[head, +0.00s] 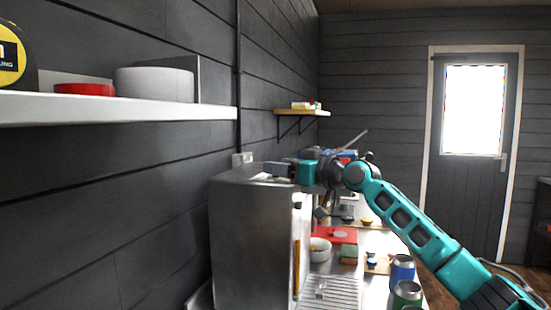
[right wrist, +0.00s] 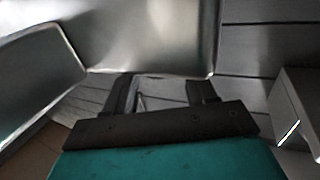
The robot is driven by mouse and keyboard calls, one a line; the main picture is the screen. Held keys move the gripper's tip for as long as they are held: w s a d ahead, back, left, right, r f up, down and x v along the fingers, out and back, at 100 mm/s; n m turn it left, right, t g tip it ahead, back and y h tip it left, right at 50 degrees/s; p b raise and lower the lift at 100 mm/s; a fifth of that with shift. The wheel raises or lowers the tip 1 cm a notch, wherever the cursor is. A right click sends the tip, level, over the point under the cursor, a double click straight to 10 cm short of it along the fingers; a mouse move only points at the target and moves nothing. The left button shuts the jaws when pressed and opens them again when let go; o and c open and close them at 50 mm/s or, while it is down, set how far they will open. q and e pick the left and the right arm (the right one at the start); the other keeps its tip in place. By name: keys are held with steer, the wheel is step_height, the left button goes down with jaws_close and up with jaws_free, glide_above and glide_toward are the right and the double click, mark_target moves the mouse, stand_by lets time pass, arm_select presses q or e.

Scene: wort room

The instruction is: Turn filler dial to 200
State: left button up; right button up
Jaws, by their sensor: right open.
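The steel machine (head: 250,240), a tall box that may be the filler, stands against the dark plank wall. I cannot make out a filler dial or any number marks in either view. My right gripper (head: 275,169) is at the height of the machine's top edge, pointing left. In the right wrist view my right gripper (right wrist: 163,92) has its two dark fingers apart, with nothing held between them. Shiny steel surfaces (right wrist: 150,40) lie beyond the fingers. My left gripper is not in view.
A white shelf (head: 120,108) with a red disc (head: 85,89) and a white round container (head: 154,85) is on the left wall. Blue (head: 402,270) and green (head: 407,293) cans stand on the counter right of the machine, near my right arm. A door (head: 472,150) is at the back.

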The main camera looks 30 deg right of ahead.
steer(key=shift+x, duration=0.95)
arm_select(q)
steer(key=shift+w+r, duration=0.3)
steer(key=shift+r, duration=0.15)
arm_select(e)
steer(key=shift+w, duration=0.2)
steer(key=shift+c, duration=0.5)
steer(key=c, duration=0.9)
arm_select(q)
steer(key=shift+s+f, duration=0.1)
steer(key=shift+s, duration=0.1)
arm_select(e)
steer(key=shift+o, duration=0.2)
